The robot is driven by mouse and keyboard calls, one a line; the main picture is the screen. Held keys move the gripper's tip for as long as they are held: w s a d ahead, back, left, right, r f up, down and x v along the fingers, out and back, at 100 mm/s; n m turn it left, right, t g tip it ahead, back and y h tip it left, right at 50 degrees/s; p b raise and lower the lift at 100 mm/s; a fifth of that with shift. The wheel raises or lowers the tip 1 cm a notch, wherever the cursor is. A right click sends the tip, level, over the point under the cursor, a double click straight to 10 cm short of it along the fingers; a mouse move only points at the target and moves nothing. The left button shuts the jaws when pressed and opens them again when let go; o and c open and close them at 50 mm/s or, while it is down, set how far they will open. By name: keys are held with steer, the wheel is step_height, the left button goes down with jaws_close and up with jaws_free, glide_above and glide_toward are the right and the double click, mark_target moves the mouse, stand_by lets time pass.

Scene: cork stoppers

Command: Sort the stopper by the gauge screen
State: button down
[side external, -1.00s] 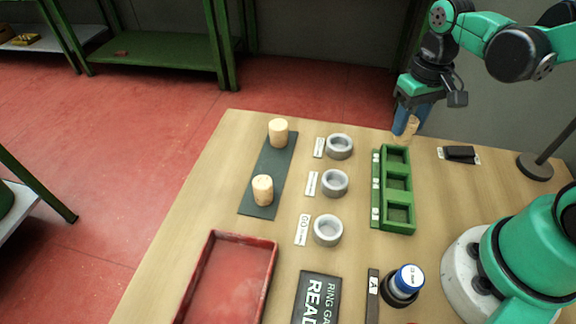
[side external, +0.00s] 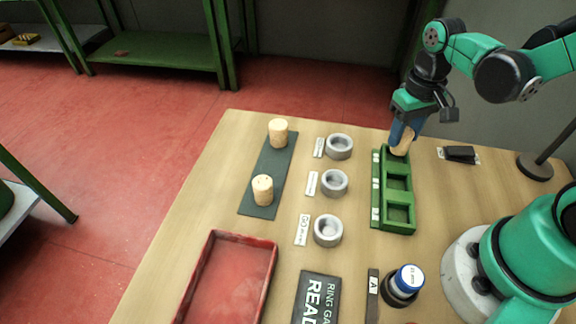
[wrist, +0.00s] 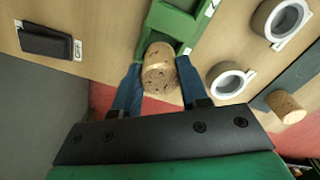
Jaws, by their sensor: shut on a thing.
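My gripper (side external: 402,133) is shut on a cork stopper (side external: 404,142) and holds it tilted at the far compartment of the green sorting tray (side external: 411,222). The wrist view shows the held stopper (wrist: 159,68) between two blue fingers, at the tray's end (wrist: 172,20). I cannot tell whether its lower end touches the tray floor. Two more stoppers stand upright on the dark mat (side external: 270,169), one at the far end (side external: 278,131) and one nearer (side external: 263,189). The gauge screen (side external: 318,298) is cut off at the bottom; "RING GA" and "READ" show.
Three grey gauge rings, far (side external: 339,147), middle (side external: 334,184) and near (side external: 328,231), stand between mat and tray with white labels. A red tray (side external: 273,262) is at the front left.

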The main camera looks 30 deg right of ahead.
steer(key=shift+f, duration=1.3)
stand_by(1.5)
steer(key=shift+c, duration=1.9)
jaws_free()
steer(key=shift+r, duration=2.8)
steer(key=w+a+r+n+t, duration=0.1)
steer(key=a+r+n+t, duration=0.1)
steer(key=a+r+t, duration=0.3)
steer(key=shift+w+r+t, duration=0.25)
steer(key=shift+r+t, duration=0.05)
steer(key=shift+t, duration=0.8)
